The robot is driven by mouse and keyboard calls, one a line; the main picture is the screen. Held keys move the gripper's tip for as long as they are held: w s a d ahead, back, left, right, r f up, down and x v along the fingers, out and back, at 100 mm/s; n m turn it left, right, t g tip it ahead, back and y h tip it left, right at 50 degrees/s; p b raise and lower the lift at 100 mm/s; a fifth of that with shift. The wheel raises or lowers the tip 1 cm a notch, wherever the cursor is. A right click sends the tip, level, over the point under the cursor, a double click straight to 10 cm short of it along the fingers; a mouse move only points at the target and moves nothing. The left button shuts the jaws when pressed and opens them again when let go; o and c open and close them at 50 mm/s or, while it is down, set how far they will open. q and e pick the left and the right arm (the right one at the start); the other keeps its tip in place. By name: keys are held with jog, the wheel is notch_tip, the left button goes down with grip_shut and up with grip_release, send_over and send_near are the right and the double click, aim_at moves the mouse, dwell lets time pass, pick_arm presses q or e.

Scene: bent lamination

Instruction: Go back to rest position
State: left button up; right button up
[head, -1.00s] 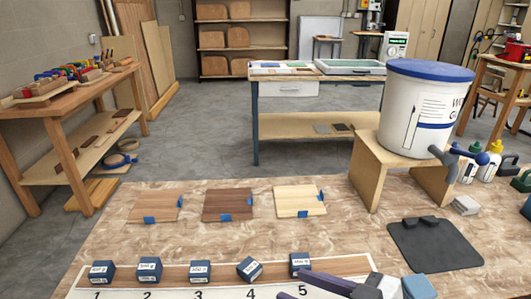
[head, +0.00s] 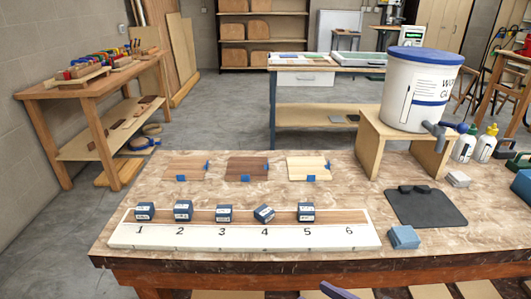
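Part of a purple finger (head: 338,291), apparently of my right gripper, shows at the bottom edge. The rest of that gripper is cut off, so its opening is hidden, and nothing shows held at the visible part. My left gripper is out of view. On the table, a white board (head: 240,236) numbered 1 to 6 carries several dark blue labelled blocks at positions 1 to 5, such as the one above 3 (head: 224,213). The block above 4 (head: 264,213) is turned askew. Position 6 has no block.
A lighter blue block (head: 403,237) lies right of the board, near a black mat (head: 426,207). Three wood sheets with blue tape, including a pale one (head: 308,167), lie behind. A white bucket (head: 416,90) stands on a wooden stand (head: 376,150). Bottles (head: 465,146) are at right.

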jog(key=s+d+f+m+g+h, duration=0.1)
jog(key=s+d+f+m+h, duration=0.1)
jog(key=s+f, duration=0.4)
jog(key=s+d+f+m+h, duration=0.2)
jog(key=s+f, duration=0.4)
jog(key=f, duration=0.9)
jog(key=shift+s+d+g+h, duration=0.15)
jog(key=shift+d+g+h, duration=0.25)
jog(key=shift+d+h, duration=0.3)
jog(key=shift+d, duration=0.1)
